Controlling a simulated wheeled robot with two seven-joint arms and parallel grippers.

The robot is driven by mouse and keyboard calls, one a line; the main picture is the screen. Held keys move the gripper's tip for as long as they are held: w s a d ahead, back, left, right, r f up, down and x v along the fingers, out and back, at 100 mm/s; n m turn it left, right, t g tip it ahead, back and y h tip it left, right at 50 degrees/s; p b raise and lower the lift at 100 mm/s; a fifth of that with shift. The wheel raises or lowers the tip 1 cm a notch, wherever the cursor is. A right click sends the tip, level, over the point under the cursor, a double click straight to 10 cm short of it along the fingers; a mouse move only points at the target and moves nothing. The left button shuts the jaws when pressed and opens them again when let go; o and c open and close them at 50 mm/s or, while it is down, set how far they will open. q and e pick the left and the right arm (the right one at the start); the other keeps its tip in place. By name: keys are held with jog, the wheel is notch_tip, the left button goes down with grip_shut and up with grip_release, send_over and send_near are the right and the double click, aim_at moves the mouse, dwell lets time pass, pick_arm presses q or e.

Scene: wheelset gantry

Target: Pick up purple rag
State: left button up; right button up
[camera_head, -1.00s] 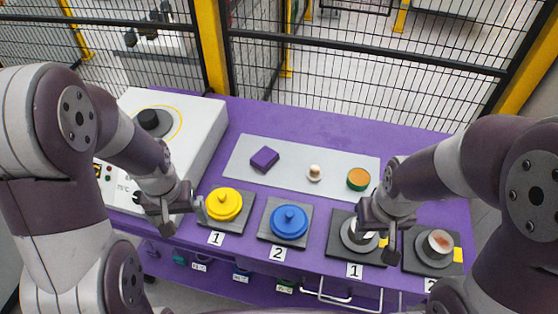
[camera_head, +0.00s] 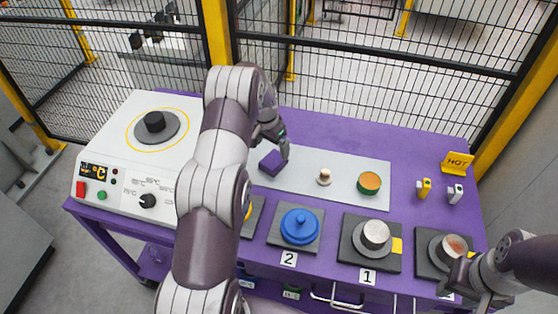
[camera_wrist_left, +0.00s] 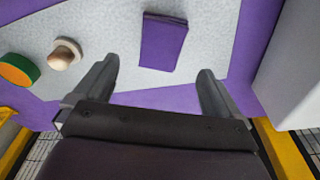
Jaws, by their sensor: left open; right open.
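The purple rag (camera_head: 270,162) is a small folded block on the left end of the grey mat (camera_head: 345,187). In the left wrist view the rag (camera_wrist_left: 163,42) lies ahead of and between the open fingers, apart from them. My left gripper (camera_wrist_left: 158,85) is open and empty; in the head view it (camera_head: 282,150) is over the back left of the mat, right by the rag. My right gripper (camera_head: 462,285) is at the lower right, near the right-hand numbered plate, and appears empty.
A wooden-topped knob (camera_head: 324,177) and a green-orange disc (camera_head: 369,183) share the mat. A white heater box (camera_head: 140,150) stands at left. A blue lidded dish (camera_head: 299,226) and metal weights (camera_head: 372,236) sit in front. A HOT sign (camera_head: 457,162) stands at right.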

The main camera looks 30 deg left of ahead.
aim_at(273, 159)
pick_arm(q)
jog(key=f, duration=0.2)
jog(key=f+p, duration=0.1)
jog(key=f, duration=0.1)
jog(key=f+p, duration=0.1)
jog(key=f, duration=0.1)
jog(key=shift+w+f, duration=0.15)
jog(key=shift+w, duration=0.25)
jog(key=shift+w+f, duration=0.15)
jog(key=shift+f, duration=0.35)
jog(key=shift+f+b, duration=0.2)
jog(key=shift+b, duration=0.3)
jog(key=c, duration=1.1)
jog(key=shift+r, duration=0.1)
jog(key=shift+c, duration=0.2)
